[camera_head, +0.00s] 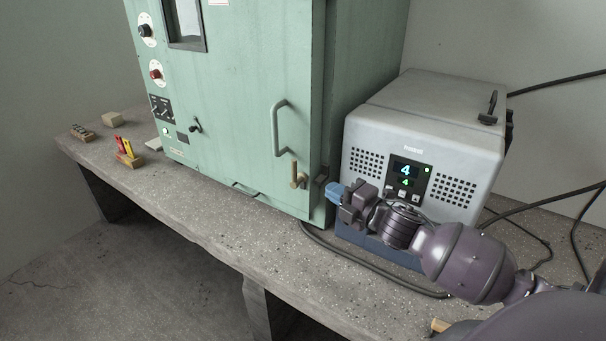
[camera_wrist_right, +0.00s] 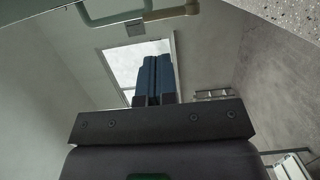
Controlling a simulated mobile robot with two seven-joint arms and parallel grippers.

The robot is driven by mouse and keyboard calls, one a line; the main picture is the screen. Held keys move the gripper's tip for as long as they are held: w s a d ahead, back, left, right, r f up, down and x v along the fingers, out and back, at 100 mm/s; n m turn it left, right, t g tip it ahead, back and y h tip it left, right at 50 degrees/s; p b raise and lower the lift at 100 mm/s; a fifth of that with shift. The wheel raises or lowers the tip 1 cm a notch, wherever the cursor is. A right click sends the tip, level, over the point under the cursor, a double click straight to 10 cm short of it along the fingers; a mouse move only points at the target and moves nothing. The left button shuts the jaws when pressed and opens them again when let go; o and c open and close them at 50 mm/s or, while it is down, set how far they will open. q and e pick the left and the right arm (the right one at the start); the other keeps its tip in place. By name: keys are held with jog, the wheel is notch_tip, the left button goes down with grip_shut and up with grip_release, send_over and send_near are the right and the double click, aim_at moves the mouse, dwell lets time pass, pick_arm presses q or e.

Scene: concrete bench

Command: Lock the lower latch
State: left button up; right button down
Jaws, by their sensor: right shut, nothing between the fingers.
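The lower latch (camera_head: 294,175) is a small brass-coloured handle low on the green cabinet's door, near the door's right edge and below the pale door handle (camera_head: 279,125). Its grip points upward in the head view. In the right wrist view a tan bar, which looks like the latch (camera_wrist_right: 172,12), shows at the top edge, apart from my fingers. My right gripper (camera_head: 334,191) is to the right of the latch, in front of the grey device. Its blue fingers (camera_wrist_right: 153,79) are shut together with nothing between them. My left gripper is not in view.
The grey device (camera_head: 426,127) with a lit display stands right of the green cabinet (camera_head: 236,98). Cables (camera_head: 385,282) run along the concrete bench (camera_head: 270,247). Small blocks and a wooden holder (camera_head: 130,160) with red and yellow items lie at the left end.

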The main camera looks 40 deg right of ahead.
aim_at(296, 170)
jog(key=w, duration=0.3)
jog(key=w+a, duration=0.1)
jog(key=w, duration=0.2)
jog(key=w+a, duration=0.1)
jog(key=w, duration=0.3)
dwell(0.3)
